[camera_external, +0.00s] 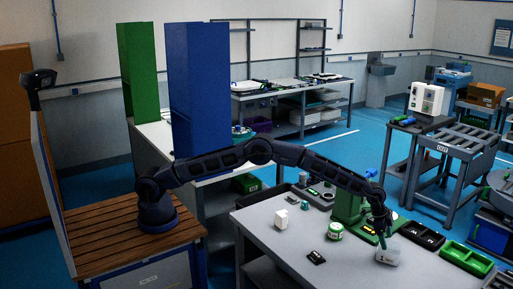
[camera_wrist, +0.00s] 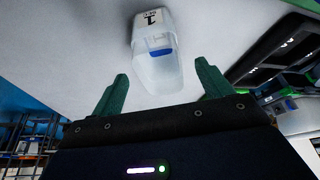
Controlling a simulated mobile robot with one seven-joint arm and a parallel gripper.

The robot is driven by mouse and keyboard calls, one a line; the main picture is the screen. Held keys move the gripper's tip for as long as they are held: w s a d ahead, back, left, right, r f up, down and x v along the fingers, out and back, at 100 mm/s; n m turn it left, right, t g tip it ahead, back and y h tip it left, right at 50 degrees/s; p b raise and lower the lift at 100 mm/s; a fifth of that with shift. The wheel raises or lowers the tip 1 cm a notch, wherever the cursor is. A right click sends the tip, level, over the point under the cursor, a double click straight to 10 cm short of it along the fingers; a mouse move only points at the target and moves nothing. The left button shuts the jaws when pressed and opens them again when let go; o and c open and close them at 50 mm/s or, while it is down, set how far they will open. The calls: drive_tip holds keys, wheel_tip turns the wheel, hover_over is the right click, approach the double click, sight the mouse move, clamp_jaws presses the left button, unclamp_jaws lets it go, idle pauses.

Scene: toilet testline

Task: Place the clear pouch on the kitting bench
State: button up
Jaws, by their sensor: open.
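My gripper (camera_external: 382,241) points down over the front right of the grey bench top (camera_external: 290,244). In the wrist view its two green fingers (camera_wrist: 161,75) are apart, with nothing between their tips that I can see gripped. A small whitish, see-through container (camera_external: 388,257) with a dark "1" label stands on the bench just below my gripper. The wrist view shows this container (camera_wrist: 153,75) ahead of and between the fingers, with something blue inside. I cannot tell a separate clear pouch; whether the blue thing belongs to one is unclear.
A green-and-white round tub (camera_external: 335,231), a small white box (camera_external: 281,219) and a black item (camera_external: 316,257) lie on the bench. A green stand (camera_external: 348,203) is close behind my gripper. Black (camera_external: 422,236) and green (camera_external: 467,258) trays line the right side. The bench's front left is clear.

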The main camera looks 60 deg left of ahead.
sight(389, 251)
drive_tip(key=shift+x, duration=3.35)
drive_tip(key=shift+d, duration=0.1)
drive_tip(key=shift+f, duration=0.25)
drive_tip(key=c, duration=1.1)
drive_tip(key=shift+r, duration=0.1)
wheel_tip(389, 251, up, 20)
drive_tip(key=shift+r, duration=0.2)
